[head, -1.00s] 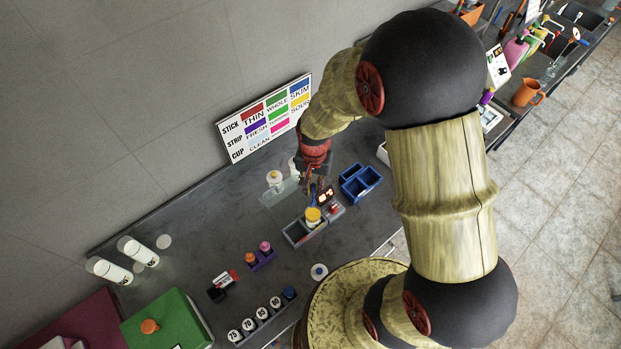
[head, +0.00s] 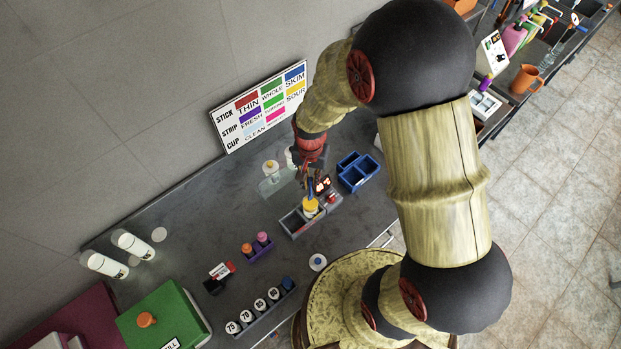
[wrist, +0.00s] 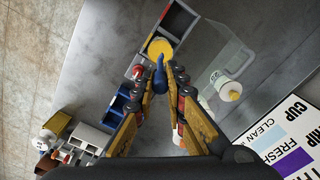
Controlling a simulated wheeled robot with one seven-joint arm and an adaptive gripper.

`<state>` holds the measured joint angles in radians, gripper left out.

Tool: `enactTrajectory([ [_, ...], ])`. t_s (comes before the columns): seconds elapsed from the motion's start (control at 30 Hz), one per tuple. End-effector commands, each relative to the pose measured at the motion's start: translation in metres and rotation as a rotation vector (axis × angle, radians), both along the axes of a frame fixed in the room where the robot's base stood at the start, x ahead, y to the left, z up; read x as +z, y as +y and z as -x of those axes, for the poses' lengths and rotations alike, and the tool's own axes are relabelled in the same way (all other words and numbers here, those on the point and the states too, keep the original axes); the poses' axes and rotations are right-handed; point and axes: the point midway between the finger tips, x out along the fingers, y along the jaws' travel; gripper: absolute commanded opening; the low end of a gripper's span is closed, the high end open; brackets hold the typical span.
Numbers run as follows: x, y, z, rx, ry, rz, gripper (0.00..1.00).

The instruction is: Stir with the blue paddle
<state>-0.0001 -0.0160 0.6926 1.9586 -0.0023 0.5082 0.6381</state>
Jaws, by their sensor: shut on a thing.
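My gripper (wrist: 159,72) is shut on the blue paddle (wrist: 159,77), whose blue grip shows between the fingertips in the wrist view. A cup with a yellow top or contents (wrist: 160,48) stands in one end of a grey compartment tray (wrist: 181,20). In the head view the gripper (head: 311,182) is right above the yellow cup (head: 311,208), and a bit of blue shows between them. The paddle's lower end is hidden, so I cannot tell whether it is inside the cup.
A blue divided bin (head: 358,171) stands right of the tray. A purple holder with small bottles (head: 257,246) and a rack of numbered caps (head: 262,310) stand nearer. A colour chart (head: 261,107) leans on the wall.

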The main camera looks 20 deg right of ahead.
Motion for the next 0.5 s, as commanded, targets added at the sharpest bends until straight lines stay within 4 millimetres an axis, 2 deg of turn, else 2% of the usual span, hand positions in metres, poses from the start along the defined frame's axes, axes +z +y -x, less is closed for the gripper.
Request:
enactTrajectory([
  [0.5, -0.03, 0.0, 0.0, 0.0, 0.0, 0.0, 0.0],
])
